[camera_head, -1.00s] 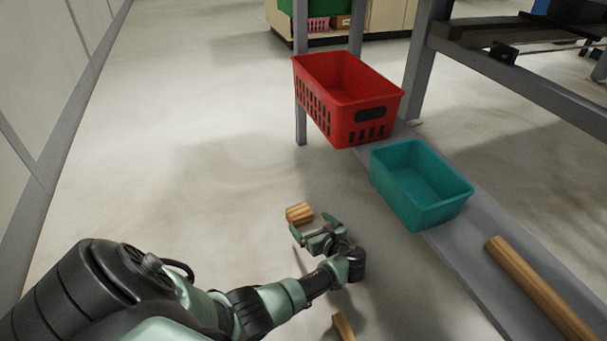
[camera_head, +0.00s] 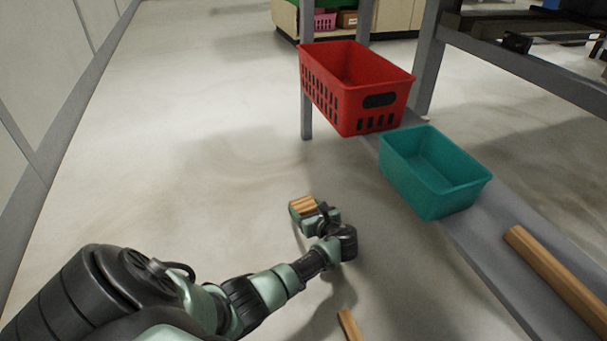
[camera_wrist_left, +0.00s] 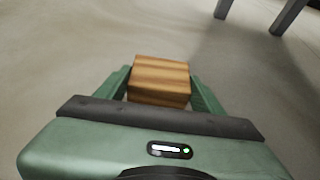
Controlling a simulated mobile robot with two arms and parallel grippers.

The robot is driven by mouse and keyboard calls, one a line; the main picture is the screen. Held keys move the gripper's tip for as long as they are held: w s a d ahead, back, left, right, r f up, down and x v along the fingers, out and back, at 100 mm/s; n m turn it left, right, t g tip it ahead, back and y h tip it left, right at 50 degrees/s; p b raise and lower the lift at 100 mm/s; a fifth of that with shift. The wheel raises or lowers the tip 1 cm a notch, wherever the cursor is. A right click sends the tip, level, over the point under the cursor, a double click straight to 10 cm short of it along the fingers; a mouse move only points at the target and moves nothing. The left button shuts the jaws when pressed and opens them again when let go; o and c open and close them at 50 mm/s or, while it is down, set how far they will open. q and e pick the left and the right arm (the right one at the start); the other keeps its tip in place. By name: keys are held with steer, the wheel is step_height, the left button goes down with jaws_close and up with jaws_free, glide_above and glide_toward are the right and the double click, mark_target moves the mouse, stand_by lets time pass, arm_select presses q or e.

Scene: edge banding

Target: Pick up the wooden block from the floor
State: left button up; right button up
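A short striped wooden block (camera_head: 303,206) is at my left gripper, low over or on the floor, left of the teal bin. I cannot tell whether it touches the floor. My left gripper (camera_head: 307,211) has one finger along each side of the block. In the left wrist view, the block (camera_wrist_left: 160,78) sits between the two green fingers of the left gripper (camera_wrist_left: 161,88), with no clear gap at either side, so it looks shut on the block. The block's lower part is hidden behind the gripper body. My right gripper is not in view.
A red basket (camera_head: 339,101) and a teal bin (camera_head: 433,203) stand on a grey shelf beam (camera_head: 478,238) to the right. A wooden bar (camera_head: 560,280) lies on that beam. Another wood piece (camera_head: 349,326) is at the bottom edge. Floor to the left is clear.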

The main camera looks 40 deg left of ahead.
arm_select(q)
steer(key=c, duration=0.5)
steer(key=shift+c, duration=0.2)
